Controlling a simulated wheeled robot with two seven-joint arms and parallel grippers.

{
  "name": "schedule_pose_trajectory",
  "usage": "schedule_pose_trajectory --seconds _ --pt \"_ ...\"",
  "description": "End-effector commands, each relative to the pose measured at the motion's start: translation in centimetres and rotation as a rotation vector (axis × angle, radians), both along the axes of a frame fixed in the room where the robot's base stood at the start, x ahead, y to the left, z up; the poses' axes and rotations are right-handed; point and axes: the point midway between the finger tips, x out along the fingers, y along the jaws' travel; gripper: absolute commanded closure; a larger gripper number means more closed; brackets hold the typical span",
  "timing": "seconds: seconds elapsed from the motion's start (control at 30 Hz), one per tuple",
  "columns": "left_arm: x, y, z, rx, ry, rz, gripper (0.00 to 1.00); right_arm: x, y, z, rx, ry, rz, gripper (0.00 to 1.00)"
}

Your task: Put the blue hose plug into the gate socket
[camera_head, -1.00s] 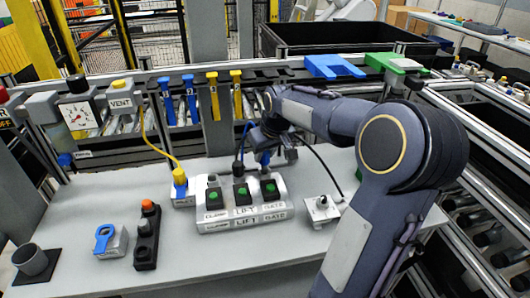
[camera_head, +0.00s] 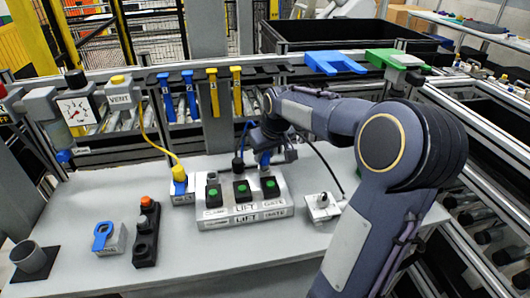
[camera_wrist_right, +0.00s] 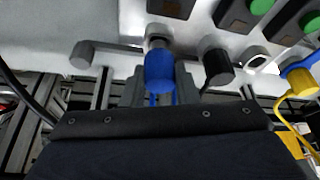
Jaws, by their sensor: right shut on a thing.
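The blue hose plug (camera_wrist_right: 160,72) is between the fingers of my right gripper (camera_wrist_right: 160,92), which is shut on it. In the head view the right gripper (camera_head: 276,152) is behind the GATE end of the white panel (camera_head: 246,220), with the blue plug (camera_head: 264,159) partly hidden. In the right wrist view the plug lines up with the silver gate socket (camera_wrist_right: 157,42); its tip is at the socket mouth. I cannot tell how deep it sits. A blue hose trails from the plug. My left gripper is not in view.
A black plug (camera_wrist_right: 218,68) stands beside the blue one, in the LIFT position. An empty silver ring (camera_wrist_right: 256,57) is beyond it. A yellow plug (camera_head: 179,174) sits in a separate block. A metal block with a black cable (camera_head: 322,207) stands right of the panel.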

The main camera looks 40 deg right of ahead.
Motion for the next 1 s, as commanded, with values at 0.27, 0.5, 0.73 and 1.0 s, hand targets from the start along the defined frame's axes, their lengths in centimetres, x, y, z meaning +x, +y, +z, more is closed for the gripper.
schedule_pose_trajectory --seconds 0.27,0.5,0.73,1.0 --pt "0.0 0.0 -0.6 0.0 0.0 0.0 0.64 0.0 0.0 -0.8 0.0 0.0 0.0 0.95" --pt "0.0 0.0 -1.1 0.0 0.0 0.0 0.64 0.0 0.0 -1.4 0.0 0.0 0.0 0.95" --pt "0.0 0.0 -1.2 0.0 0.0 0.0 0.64 0.0 0.0 -1.6 0.0 -0.001 0.0 0.95" --pt "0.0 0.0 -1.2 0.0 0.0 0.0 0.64 0.0 0.0 -1.6 0.0 -0.001 0.0 0.64"
